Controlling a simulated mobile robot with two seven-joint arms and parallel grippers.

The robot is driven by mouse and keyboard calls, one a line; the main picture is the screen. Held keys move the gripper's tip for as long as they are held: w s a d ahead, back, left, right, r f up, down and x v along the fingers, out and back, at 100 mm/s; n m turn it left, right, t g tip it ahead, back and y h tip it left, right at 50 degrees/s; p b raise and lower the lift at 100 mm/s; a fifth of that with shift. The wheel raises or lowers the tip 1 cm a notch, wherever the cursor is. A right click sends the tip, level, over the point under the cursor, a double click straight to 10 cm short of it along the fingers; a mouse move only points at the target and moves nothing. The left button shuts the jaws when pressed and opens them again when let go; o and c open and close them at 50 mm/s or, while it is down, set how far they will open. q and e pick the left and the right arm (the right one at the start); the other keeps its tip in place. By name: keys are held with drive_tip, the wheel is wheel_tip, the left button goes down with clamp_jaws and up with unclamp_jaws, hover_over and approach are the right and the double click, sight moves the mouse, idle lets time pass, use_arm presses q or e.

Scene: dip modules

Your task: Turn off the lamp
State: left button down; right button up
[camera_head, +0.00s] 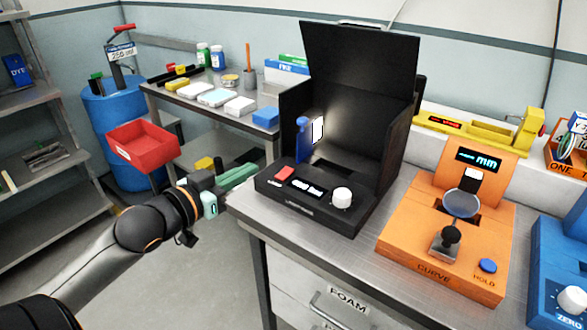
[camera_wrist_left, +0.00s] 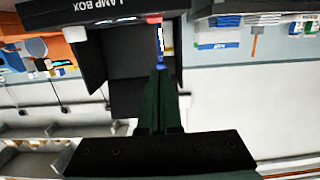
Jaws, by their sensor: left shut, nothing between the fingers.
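The black lamp box (camera_head: 312,208) stands on the metal bench with its lid raised. A bright white light panel (camera_head: 318,130) is lit inside it, beside a blue upright part (camera_head: 303,140). Its front panel has a red button (camera_head: 285,173), a small lit display and a white knob (camera_head: 342,197). In the left wrist view the lamp box (camera_wrist_left: 60,12) appears rotated, with its lettering upside down and the red button (camera_wrist_left: 153,18) at the top. My left gripper (camera_head: 250,171) has green fingers, shut and empty, left of the box and apart from the button. The fingers also show in the wrist view (camera_wrist_left: 160,75).
An orange device (camera_head: 400,240) with a lens stands right of the lamp box, and a blue device (camera_head: 545,270) is farther right. A red bin (camera_head: 145,150) is behind my left arm. A back table (camera_head: 180,98) holds small boxes and bottles. Floor left of the bench is open.

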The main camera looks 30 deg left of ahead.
use_arm(q)
drive_tip(key=shift+s, duration=0.1)
use_arm(e)
drive_tip(key=shift+r, duration=0.1)
use_arm(q)
hover_over(278, 176)
drive_tip(key=shift+s+f, duration=0.45)
drive_tip(key=shift+f, duration=0.1)
drive_tip(key=f, duration=0.1)
drive_tip(key=f+b, duration=0.1)
drive_tip(key=f, duration=0.1)
drive_tip(key=shift+w+f, duration=0.15)
drive_tip(key=shift+w, duration=0.25)
drive_tip(key=shift+f, duration=0.45)
use_arm(e)
drive_tip(key=shift+w+a+f, duration=0.25)
drive_tip(key=shift+w+f, duration=0.05)
drive_tip(key=shift+w, duration=0.05)
